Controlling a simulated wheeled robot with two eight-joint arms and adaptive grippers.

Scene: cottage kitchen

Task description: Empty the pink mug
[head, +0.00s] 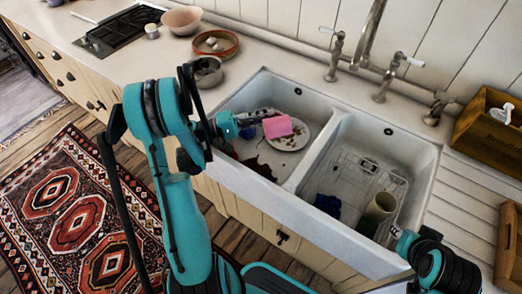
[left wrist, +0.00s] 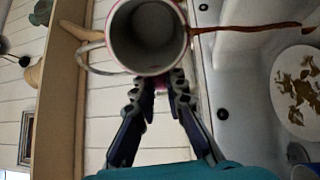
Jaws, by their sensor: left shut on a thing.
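The pink mug (head: 277,126) is held over the left sink basin, tipped onto its side above a dirty plate (head: 292,143). In the left wrist view its grey inside (left wrist: 147,38) faces the camera and looks empty in the part that shows. A thin red-brown streak (left wrist: 245,28) runs from its rim toward the basin. My left gripper (head: 258,121) is shut on the mug; its fingertips (left wrist: 163,80) meet at the mug's side. A dark red puddle (head: 262,168) lies in the basin below.
The right basin holds a wire rack (head: 362,165), a pale cup (head: 379,208) and a dark blue cloth (head: 328,205). Taps (head: 366,35) stand behind the sink. Bowls (head: 215,43) sit on the left counter, and a wooden crate (head: 488,128) on the right.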

